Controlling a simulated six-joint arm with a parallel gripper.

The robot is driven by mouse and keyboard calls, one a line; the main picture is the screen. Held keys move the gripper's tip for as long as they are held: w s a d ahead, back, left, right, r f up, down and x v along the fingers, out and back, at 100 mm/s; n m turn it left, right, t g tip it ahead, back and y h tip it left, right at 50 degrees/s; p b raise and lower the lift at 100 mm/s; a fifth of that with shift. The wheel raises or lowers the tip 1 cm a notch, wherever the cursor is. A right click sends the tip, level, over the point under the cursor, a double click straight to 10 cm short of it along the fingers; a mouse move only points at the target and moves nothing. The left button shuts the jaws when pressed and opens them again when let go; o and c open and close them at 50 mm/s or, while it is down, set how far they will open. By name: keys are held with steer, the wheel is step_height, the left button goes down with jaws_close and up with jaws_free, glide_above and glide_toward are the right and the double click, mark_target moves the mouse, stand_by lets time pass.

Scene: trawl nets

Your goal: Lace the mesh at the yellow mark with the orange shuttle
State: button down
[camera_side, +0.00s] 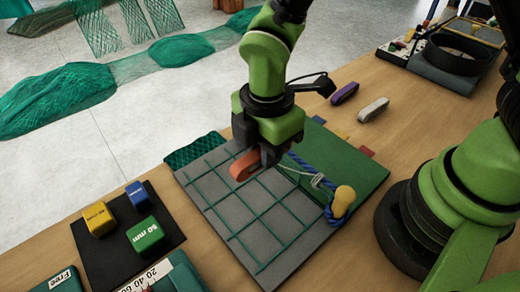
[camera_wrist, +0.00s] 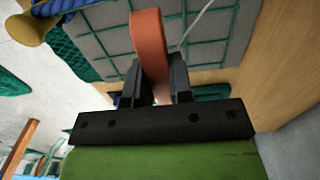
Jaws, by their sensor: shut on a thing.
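My gripper (camera_side: 262,156) is shut on the orange shuttle (camera_side: 244,166) and holds it over the upper part of the mesh (camera_side: 262,213), a green grid on a grey panel. In the wrist view the orange shuttle (camera_wrist: 150,40) stands between the two dark fingers of my gripper (camera_wrist: 156,82), with the mesh (camera_wrist: 110,42) behind it. I cannot tell whether the shuttle touches the mesh. A small yellow tab (camera_side: 341,134) shows at the green board's far edge. No yellow mark shows on the mesh itself; my gripper covers part of it.
A blue rope (camera_side: 307,168) and a yellow knob (camera_side: 343,198) sit right of the mesh on the green board (camera_side: 368,183). A purple shuttle (camera_side: 345,93) and a grey shuttle (camera_side: 373,109) lie beyond. Yellow, blue and green blocks (camera_side: 145,234) stand on a black mat (camera_side: 105,262).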

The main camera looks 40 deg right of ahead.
steer(key=d, duration=1.4)
stand_by(0.4)
